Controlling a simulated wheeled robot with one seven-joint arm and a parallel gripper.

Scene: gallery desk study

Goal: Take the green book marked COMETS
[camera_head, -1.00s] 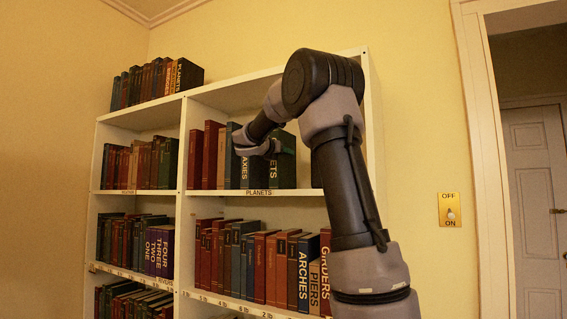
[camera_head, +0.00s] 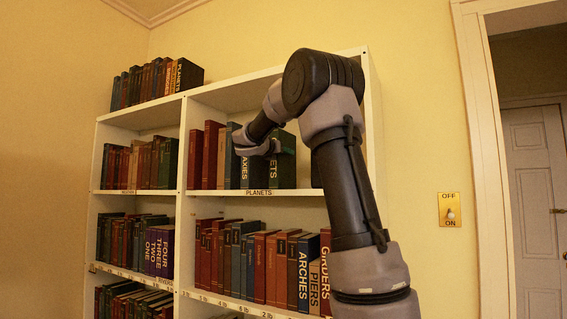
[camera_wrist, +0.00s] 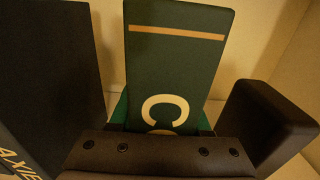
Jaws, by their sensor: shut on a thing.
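In the wrist view the green book (camera_wrist: 180,70) faces me with an orange band and a large C; the lower letters are hidden by my gripper. My gripper (camera_head: 268,147) is at the book's upper part and shut on it. A dark finger block shows at the right in the wrist view.
Red and tan books stand further left. The shelf label PLANETS (camera_head: 258,193) is below. The shelf's side wall is at the right.

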